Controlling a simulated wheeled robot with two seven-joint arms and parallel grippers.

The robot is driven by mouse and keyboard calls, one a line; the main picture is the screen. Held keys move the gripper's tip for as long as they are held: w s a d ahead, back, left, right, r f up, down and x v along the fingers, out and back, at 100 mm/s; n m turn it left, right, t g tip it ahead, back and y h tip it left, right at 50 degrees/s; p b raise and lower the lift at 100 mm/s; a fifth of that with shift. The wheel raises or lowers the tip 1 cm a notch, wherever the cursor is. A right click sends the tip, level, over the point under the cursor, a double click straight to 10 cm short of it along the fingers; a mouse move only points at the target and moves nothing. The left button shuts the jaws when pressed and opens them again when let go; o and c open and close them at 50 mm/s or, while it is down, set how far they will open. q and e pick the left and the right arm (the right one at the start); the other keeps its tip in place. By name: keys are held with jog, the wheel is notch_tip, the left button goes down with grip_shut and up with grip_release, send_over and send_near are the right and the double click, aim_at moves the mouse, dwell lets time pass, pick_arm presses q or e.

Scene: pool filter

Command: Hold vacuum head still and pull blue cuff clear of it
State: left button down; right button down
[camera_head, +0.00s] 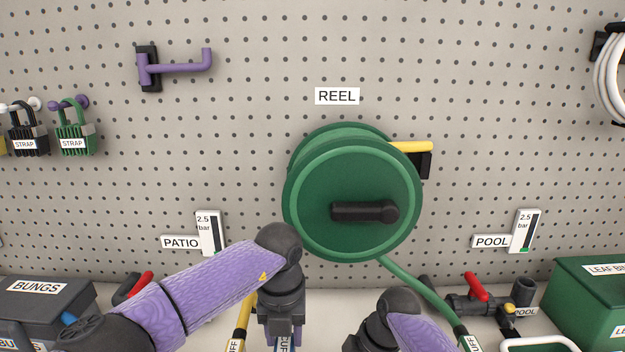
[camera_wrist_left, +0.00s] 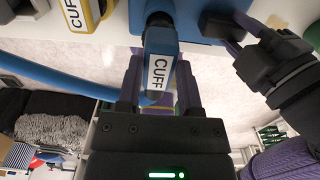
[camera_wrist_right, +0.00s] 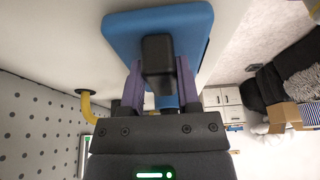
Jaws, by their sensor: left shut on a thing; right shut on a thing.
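The blue cuff (camera_wrist_left: 163,43), labelled CUFF, is between the purple fingers of my left gripper (camera_wrist_left: 160,88), which is shut on it. The blue vacuum head (camera_wrist_left: 200,22) lies just beyond the cuff. A short dark neck shows between them; whether the cuff still sits on it is unclear. In the right wrist view, my right gripper (camera_wrist_right: 159,80) is shut on the black block of the vacuum head (camera_wrist_right: 117,32). In the head view, my left gripper (camera_head: 284,330) is low centre and the vacuum head is out of sight.
A yellow cuff (camera_wrist_left: 87,14) is left of the blue one, and a blue hose (camera_wrist_left: 48,75) trails left. A green reel (camera_head: 350,190) hangs on the pegboard, its green hose (camera_head: 420,287) running down right. A BUNGS box (camera_head: 42,296) and red-handled valve (camera_head: 475,287) stand along the bench.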

pick_arm(q)
jog(key=shift+r, duration=2.35)
pick_arm(e)
jog(key=shift+c, duration=1.2)
grip_release()
jog(key=v, duration=1.2)
